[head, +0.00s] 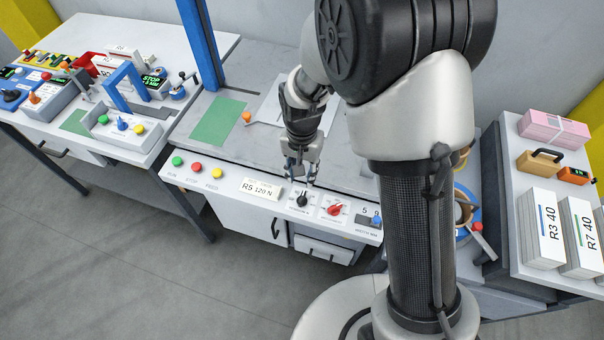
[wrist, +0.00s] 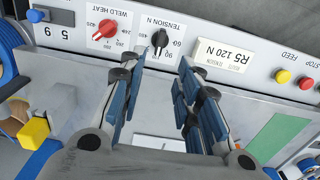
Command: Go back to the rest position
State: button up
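My gripper (head: 300,180) hangs fingers-down over the front control panel (head: 225,180) of the middle machine. In the wrist view my gripper (wrist: 161,65) has its two blue-padded fingers apart, with nothing between the pads. The black tension knob (wrist: 160,39) shows just past the fingertips, in line with the gap. In the head view this knob (head: 302,199) is right below the fingertips. I cannot tell whether a finger touches it. The red weld heat knob (wrist: 105,28) is beside it, clear of the fingers.
An R5 120 N card (head: 261,188) and green, red and yellow buttons (head: 196,168) are on the panel. A blue post (head: 201,45) rises behind it. A left bench (head: 185,50) holds several devices. A right table (head: 499,190) carries R3 40 and R7 40 stacks (head: 545,230).

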dwell(0.4)
jog(key=s+d+r+n+t, duration=0.1)
jog(key=s+d+r, duration=0.2)
jog(key=r, duration=0.5)
jog(key=s+d+r+n+t, duration=0.1)
jog(key=s+d+r, duration=0.25)
jog(key=r, duration=0.45)
jog(key=s+d+r+n+t, duration=0.1)
jog(key=s+d+r, duration=0.2)
jog(key=s, duration=0.3)
jog(key=s+d+r+n+t, duration=0.1)
jog(key=s+d+r, duration=0.2)
jog(key=s+r, duration=0.2)
jog(key=shift+s+r+t, duration=0.15)
jog(key=shift+s+t, duration=0.15)
jog(key=shift+s, duration=0.95)
